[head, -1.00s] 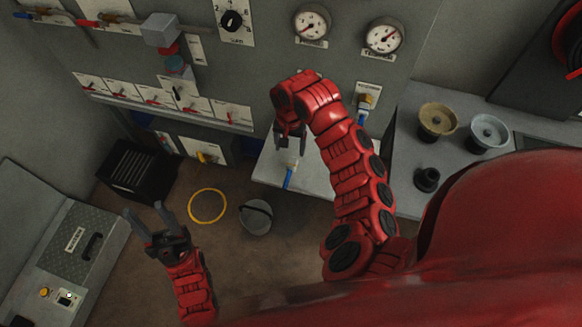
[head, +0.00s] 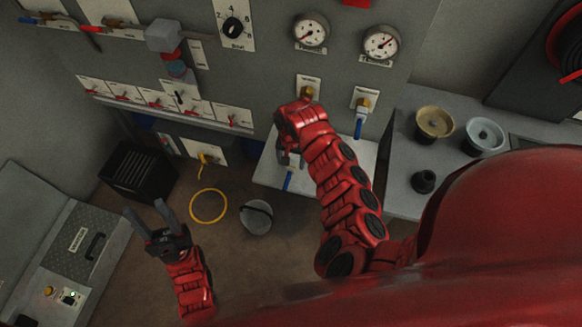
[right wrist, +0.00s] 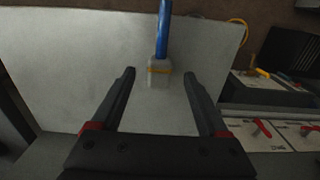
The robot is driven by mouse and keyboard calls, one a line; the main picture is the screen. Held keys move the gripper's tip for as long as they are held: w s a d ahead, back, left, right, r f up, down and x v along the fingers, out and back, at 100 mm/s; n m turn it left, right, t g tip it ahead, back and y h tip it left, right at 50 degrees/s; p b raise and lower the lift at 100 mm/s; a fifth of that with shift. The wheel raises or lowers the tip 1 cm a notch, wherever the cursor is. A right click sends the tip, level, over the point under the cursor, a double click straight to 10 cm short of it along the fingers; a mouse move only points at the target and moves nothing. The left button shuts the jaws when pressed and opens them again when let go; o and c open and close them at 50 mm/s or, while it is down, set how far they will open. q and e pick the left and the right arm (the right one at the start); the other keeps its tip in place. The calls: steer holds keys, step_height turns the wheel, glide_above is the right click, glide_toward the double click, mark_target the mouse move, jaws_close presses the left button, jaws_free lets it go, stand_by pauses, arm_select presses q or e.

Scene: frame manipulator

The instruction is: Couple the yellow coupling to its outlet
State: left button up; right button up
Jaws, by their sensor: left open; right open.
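The yellow coupling (right wrist: 159,72) is a pale block with a yellow band on a blue hose, lying on a light shelf, in the right wrist view. My right gripper (right wrist: 159,70) is open, its fingers on either side of the coupling in the picture; contact is not visible. In the head view my right gripper (head: 289,158) is above the shelf and hides most of the coupling; the blue hose (head: 288,181) shows below it. A brass outlet (head: 307,92) on the wall panel is bare, partly behind my arm. My left gripper (head: 150,218) is open and empty, over the floor.
A second brass outlet (head: 363,104) has a blue hose attached. Two gauges sit above. A yellow hose loop (head: 208,206) and a bucket (head: 257,216) are on the floor. A black crate (head: 137,170) stands left. Round fittings (head: 434,121) lie on the right bench.

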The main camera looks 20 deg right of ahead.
mark_target(291, 167)
steer(key=shift+f, duration=1.95)
jaws_close()
